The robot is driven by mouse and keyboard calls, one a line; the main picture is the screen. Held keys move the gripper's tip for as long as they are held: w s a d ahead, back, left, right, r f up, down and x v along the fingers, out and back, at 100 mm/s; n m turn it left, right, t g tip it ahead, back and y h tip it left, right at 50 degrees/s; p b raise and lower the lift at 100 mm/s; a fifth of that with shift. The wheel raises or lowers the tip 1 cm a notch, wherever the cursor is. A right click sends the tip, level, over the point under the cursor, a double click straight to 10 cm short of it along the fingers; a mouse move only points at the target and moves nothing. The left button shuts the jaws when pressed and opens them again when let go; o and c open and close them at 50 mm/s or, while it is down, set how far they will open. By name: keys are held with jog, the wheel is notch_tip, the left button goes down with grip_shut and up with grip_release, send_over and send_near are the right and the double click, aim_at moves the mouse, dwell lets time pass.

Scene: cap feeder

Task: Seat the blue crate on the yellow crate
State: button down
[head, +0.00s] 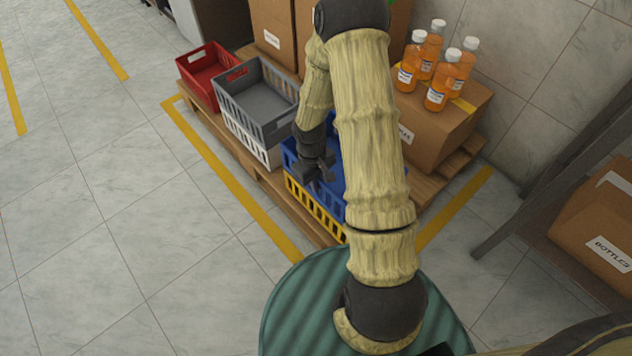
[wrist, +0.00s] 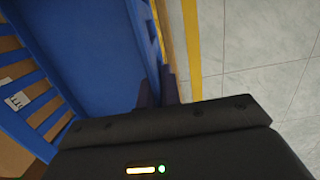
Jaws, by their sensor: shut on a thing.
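The blue crate (head: 331,160) is partly hidden behind my arm in the head view. It sits directly above the yellow crate (head: 315,207), whose slatted front side shows below it. Whether the two rims are fully nested I cannot tell. My gripper (head: 322,178) is at the blue crate's near wall, pointing down, and is shut on that wall. In the wrist view the blue crate (wrist: 95,45) fills the left side, with its floor and slatted wall visible, and my gripper's fingers (wrist: 160,88) are at its wall.
A grey crate (head: 232,104) on a white one (head: 257,144) and a red crate (head: 183,68) stand to the left on the wooden pallet (head: 219,135). A box (head: 455,125) with several orange bottles (head: 441,88) stands at right. The floor at left is clear.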

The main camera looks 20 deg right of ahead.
jog(key=shift+f, duration=0.2)
dwell(0.3)
jog(key=c, duration=1.5)
grip_release()
jog(key=r+p, duration=0.3)
jog(key=r, duration=0.2)
jog(key=w+r+p, duration=0.1)
jog(key=r+p, duration=0.1)
jog(key=r, duration=0.4)
jog(key=w+r+p, duration=0.1)
jog(key=r+p, duration=0.2)
jog(key=r, duration=0.3)
jog(key=shift+a+r+p, duration=0.1)
jog(key=shift+a+p, duration=0.2)
jog(key=shift+a, duration=0.1)
